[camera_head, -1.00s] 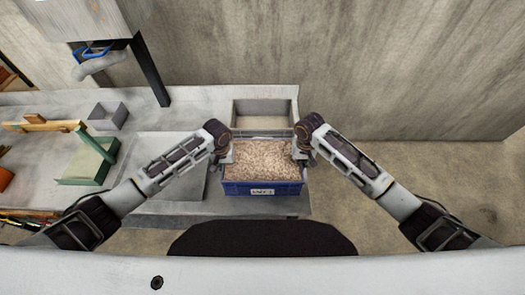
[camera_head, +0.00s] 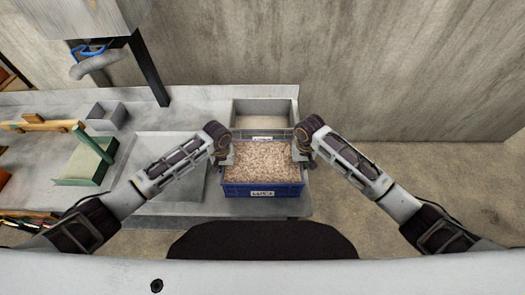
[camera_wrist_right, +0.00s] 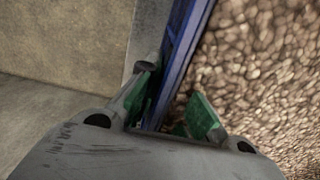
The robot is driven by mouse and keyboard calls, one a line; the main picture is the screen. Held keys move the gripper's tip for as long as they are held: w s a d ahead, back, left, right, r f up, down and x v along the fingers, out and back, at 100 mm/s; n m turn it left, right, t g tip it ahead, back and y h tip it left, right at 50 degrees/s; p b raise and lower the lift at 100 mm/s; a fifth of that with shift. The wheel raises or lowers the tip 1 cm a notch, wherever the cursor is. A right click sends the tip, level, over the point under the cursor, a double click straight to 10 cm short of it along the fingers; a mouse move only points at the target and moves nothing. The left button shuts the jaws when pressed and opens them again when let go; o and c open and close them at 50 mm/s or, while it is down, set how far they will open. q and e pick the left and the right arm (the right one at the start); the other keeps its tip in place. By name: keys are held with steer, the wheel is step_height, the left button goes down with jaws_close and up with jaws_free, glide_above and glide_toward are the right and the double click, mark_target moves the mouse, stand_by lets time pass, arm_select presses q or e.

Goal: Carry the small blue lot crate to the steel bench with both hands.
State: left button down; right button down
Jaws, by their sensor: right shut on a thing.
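The small blue crate (camera_head: 235,189), full of pale grain, is between my two grippers over the front of the grey steel bench (camera_head: 207,206). A white label is on its front wall. I cannot tell whether its base touches the bench. My right gripper (camera_head: 301,158) is at the crate's right wall. In the right wrist view its green-padded fingers (camera_wrist_right: 170,112) straddle the blue wall (camera_wrist_right: 181,42), one outside and one on the grain side, shut on it. My left gripper (camera_head: 225,159) is at the left wall; its fingers are too small to read.
A grey crate (camera_head: 263,103) with a label stands directly behind the blue one. Further left are a green and wooden stand (camera_head: 85,163) and a small grey box (camera_head: 106,114). A wall rises behind the bench.

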arm_select(q)
steer(key=shift+w+a+f+b, duration=0.1)
steer(key=shift+w+f+b, duration=0.05)
steer(key=shift+f+b, duration=0.4)
arm_select(e)
steer(key=shift+w+f, duration=0.2)
steer(key=shift+f, duration=0.3)
arm_select(q)
steer(key=c, duration=1.9)
jaws_free()
steer(key=shift+a+f, duration=0.1)
arm_select(e)
steer(key=c, duration=1.9)
jaws_free()
steer(key=shift+s+d+f, duration=0.15)
arm_select(q)
steer(key=o, duration=0.3)
steer(key=shift+s, duration=0.35)
arm_select(e)
steer(key=o, duration=0.3)
steer(key=shift+s, duration=0.2)
arm_select(q)
steer(key=shift+w, duration=0.1)
arm_select(e)
steer(key=shift+w, duration=0.1)
arm_select(q)
steer(key=shift+r, duration=6.1)
arm_select(e)
steer(key=shift+r, duration=0.2)
